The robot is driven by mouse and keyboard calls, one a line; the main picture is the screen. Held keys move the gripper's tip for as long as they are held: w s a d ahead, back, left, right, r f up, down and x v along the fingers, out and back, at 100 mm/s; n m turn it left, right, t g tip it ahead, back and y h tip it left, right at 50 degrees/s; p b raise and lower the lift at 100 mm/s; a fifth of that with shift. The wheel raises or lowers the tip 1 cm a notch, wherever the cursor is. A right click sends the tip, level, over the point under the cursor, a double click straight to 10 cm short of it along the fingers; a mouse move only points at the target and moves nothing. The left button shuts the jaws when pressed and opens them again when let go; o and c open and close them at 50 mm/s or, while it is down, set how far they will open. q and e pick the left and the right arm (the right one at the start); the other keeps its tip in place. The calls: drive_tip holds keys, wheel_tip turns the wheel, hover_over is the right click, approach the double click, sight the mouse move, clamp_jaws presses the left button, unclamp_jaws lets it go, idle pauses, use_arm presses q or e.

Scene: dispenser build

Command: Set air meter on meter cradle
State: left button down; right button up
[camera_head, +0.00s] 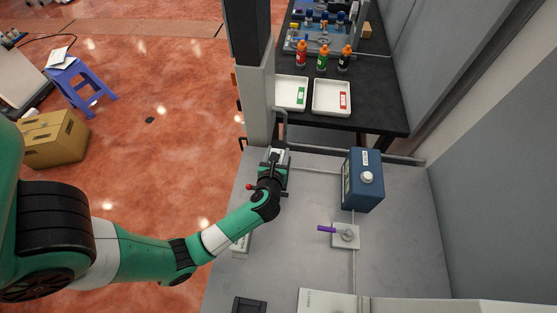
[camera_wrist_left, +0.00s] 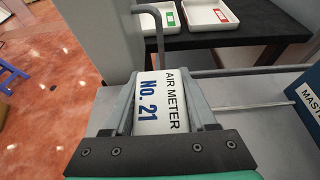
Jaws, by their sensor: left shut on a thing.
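My left gripper (camera_head: 276,158) is shut on the air meter, a white block marked "AIR METER NO. 21" (camera_wrist_left: 161,103), which sits between its two fingers in the left wrist view. In the head view only a small pale part of the meter shows, at the far left of the grey worktop (camera_head: 400,240). I cannot make out the meter cradle for certain; a black square tray-like piece (camera_head: 249,305) lies at the near edge, and a pale labelled piece (camera_head: 240,244) is partly hidden by my left arm. Whether the meter touches anything below is hidden. My right gripper is not in view.
A blue box (camera_head: 363,181) with a white knob stands to the right. A purple-handled valve (camera_head: 340,233) on a plate is in front of it. A grey post (camera_head: 260,105) and a bent pipe (camera_wrist_left: 152,22) are close to the gripper. White trays (camera_head: 331,97) sit behind on a black table.

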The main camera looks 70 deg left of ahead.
use_arm(q)
drive_tip(key=shift+w+a+f, duration=0.15)
drive_tip(key=shift+f, duration=0.1)
wheel_tip(320, 180, down, 3)
drive_tip(key=shift+w+f+b, duration=0.1)
drive_tip(key=shift+b, duration=0.85)
drive_tip(key=shift+c, duration=1)
unclamp_jaws()
drive_tip(key=shift+f, duration=0.1)
